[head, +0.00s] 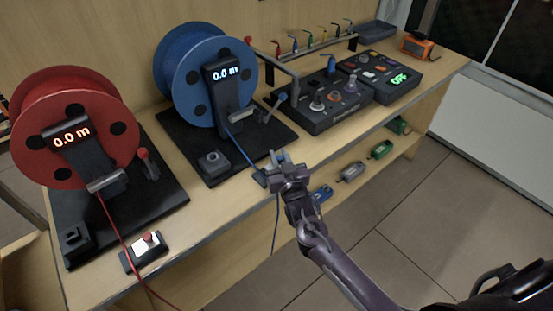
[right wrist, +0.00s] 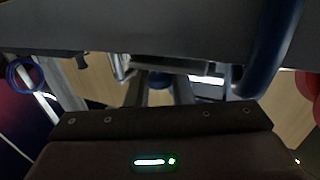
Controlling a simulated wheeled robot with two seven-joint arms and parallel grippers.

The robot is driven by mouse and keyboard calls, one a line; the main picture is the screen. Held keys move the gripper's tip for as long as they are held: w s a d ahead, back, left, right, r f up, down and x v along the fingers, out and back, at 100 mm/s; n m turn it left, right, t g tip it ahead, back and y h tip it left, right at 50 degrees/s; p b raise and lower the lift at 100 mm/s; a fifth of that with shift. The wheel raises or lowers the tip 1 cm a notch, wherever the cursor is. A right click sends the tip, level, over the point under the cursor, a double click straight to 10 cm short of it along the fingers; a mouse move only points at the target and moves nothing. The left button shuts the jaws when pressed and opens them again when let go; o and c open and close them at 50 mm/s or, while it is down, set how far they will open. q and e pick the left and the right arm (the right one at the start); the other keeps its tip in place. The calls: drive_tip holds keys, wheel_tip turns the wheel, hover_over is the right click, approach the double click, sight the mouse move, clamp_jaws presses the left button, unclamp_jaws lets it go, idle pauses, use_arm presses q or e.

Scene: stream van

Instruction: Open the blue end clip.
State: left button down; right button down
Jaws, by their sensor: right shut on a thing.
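The blue end clip (head: 260,177) is at the front edge of the bench, below the blue reel (head: 187,68), with the blue line running down to it. My right gripper (head: 279,162) is at the clip, just right of its body, shut on a bluish part that looks like the clip's lever. The fingers hide much of that part, so I cannot tell how far the clip is open. In the right wrist view, a large grey shape and a dark blue rod fill the top, and the fingertips are hard to make out. My left gripper is out of view.
A red reel (head: 68,112) stands at the left, with a red button box (head: 144,249) before it. Two control boxes (head: 338,105) stand right of the blue reel, near a bent metal arm (head: 282,67). Connectors (head: 382,149) lie on the shelf below. The floor at right is clear.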

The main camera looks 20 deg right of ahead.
drive_tip(key=c, duration=1.3)
unclamp_jaws()
drive_tip(key=s, duration=0.7)
drive_tip(key=shift+s+a+b, duration=0.2)
drive_tip(key=shift+s+b, duration=0.2)
drive_tip(key=shift+b, duration=0.05)
